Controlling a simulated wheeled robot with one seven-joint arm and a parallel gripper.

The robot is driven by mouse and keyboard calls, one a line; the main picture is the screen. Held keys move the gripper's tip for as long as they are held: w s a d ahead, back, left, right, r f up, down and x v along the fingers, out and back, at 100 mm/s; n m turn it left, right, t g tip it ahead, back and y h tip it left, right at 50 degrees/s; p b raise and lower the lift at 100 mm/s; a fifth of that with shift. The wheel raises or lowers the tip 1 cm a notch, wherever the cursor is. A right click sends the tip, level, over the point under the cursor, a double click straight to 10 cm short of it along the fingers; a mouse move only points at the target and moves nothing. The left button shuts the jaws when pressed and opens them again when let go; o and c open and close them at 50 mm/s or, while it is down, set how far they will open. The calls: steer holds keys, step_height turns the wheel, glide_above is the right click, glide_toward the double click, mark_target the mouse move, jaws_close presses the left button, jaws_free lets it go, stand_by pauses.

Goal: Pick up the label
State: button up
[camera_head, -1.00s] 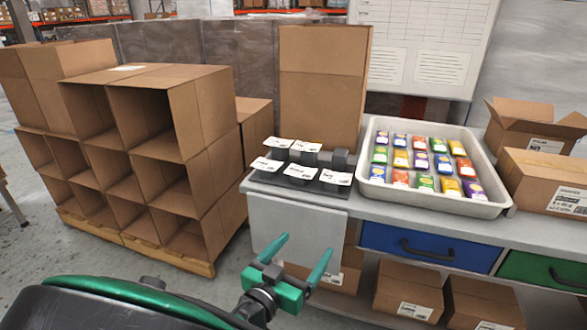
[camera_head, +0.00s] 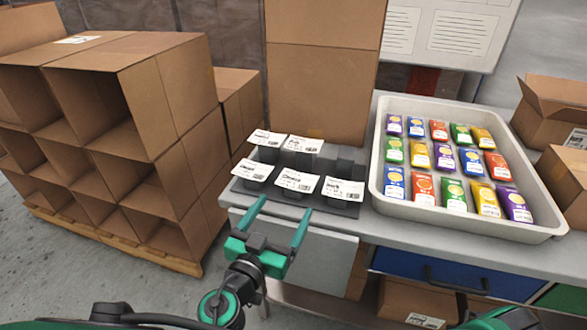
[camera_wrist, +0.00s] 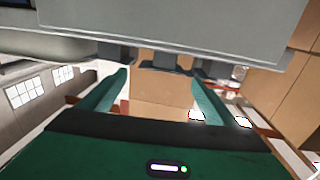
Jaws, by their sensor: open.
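Several white printed labels stand on a dark holder (camera_head: 238,186) at the left end of the workbench. The back row has a left label (camera_head: 267,138) and a right label (camera_head: 303,144). The front row has a left label (camera_head: 253,170), a middle label (camera_head: 296,181) and a right label (camera_head: 343,189). My gripper (camera_head: 278,218) is open and empty, just in front of the bench edge, short of the front row. In the wrist view my open fingers (camera_wrist: 158,92) show no label between them; the grey underside of the bench (camera_wrist: 170,25) fills the top.
A grey tray (camera_head: 462,223) of several coloured packets stands right of the holder. A tall cardboard box (camera_head: 320,75) stands behind it. Stacked open boxes (camera_head: 150,95) are at the left. A blue drawer (camera_head: 400,265) is below the bench. An open carton (camera_head: 550,110) is far right.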

mark_target(292, 189)
steer(key=x, duration=1.1)
steer(key=shift+w+a, duration=0.15)
steer(key=shift+a, duration=0.1)
steer(key=c, duration=0.7)
